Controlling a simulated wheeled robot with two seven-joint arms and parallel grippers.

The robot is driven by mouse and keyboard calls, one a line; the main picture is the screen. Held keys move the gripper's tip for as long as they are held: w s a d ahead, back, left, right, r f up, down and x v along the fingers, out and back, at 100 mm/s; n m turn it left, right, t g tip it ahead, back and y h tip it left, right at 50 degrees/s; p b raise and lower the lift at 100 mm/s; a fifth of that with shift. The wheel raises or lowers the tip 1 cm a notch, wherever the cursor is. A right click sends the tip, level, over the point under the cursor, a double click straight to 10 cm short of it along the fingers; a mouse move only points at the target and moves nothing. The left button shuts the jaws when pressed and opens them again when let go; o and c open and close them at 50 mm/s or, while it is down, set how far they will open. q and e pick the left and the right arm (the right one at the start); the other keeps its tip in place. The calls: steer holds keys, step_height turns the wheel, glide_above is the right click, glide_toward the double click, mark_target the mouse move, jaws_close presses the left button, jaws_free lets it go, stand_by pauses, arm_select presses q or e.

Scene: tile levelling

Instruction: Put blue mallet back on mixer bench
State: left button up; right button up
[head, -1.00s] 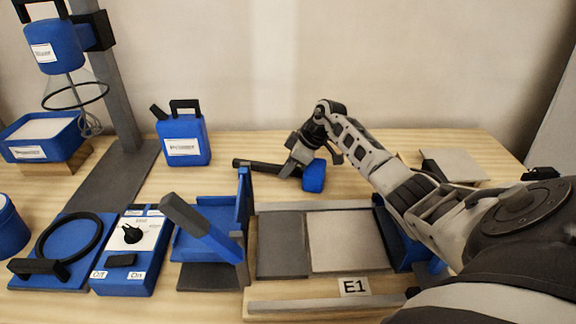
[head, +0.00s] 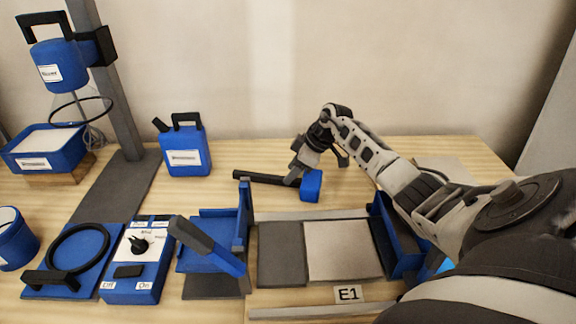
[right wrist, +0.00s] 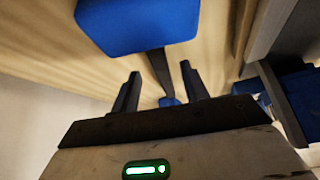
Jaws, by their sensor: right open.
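The blue mallet (head: 311,186), with a blue head and a long black handle, lies on its side on the wooden bench top (head: 445,148) near the back wall. The handle points left. My right gripper (head: 300,172) is low over the handle, close beside the head. In the right wrist view the mallet's blue head (right wrist: 140,22) is near, and its dark handle runs between the two spread fingers of my right gripper (right wrist: 160,76). The fingers are apart, with gaps to the handle. Contact with the bench is hard to tell. My left gripper is not in view.
The mixer (head: 57,65) on its grey stand and a blue tray (head: 72,145) are at the left. A blue jug (head: 186,150) stands left of the mallet. A tile rig marked E1 (head: 348,293) lies in front. Bench between jug and mallet is clear.

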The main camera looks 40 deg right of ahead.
arm_select(q)
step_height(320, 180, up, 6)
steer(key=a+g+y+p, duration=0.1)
steer(key=p, duration=1.2)
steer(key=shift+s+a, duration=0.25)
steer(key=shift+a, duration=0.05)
arm_select(e)
steer(key=v, duration=1.2)
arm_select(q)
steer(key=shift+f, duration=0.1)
arm_select(e)
steer(key=shift+s, duration=0.1)
